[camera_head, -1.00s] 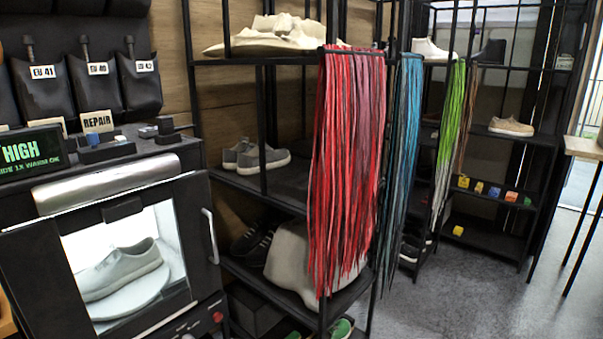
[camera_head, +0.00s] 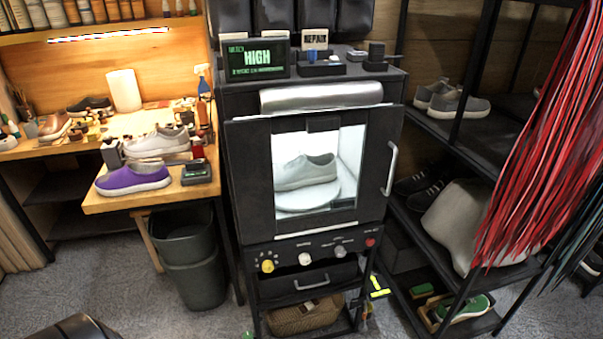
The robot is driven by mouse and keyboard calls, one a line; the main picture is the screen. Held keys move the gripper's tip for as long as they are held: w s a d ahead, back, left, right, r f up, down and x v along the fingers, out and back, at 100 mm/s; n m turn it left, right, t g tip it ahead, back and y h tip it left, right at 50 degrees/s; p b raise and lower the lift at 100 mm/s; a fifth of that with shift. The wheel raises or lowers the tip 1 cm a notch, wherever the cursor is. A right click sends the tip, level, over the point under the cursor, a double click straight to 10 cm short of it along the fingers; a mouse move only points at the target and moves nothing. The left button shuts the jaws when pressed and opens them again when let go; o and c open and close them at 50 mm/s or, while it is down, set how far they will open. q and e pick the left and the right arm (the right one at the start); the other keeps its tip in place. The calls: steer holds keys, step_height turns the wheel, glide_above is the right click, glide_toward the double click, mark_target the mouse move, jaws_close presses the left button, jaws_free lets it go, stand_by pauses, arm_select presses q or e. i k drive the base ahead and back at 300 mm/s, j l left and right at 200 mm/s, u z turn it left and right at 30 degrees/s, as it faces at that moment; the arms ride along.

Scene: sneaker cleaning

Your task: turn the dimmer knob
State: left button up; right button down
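A black cabinet (camera_head: 238,165) with a lit glass door stands in the middle of the view. Its control panel, below the door, carries a yellow knob (camera_head: 267,266) at left, a white knob (camera_head: 305,259) in the middle and a grey knob (camera_head: 340,251) at right. A red button (camera_head: 370,243) sits at the panel's right end. The labels above the knobs are too small to read, so I cannot tell which one is the dimmer. A grey sneaker (camera_head: 304,172) stands on a white round plate inside the lit chamber. Neither of my grippers is in view.
A black shelf rack with red laces (camera_head: 535,150) is at right.

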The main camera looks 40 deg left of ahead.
mark_target(268, 266)
steer(key=u, duration=1.35)
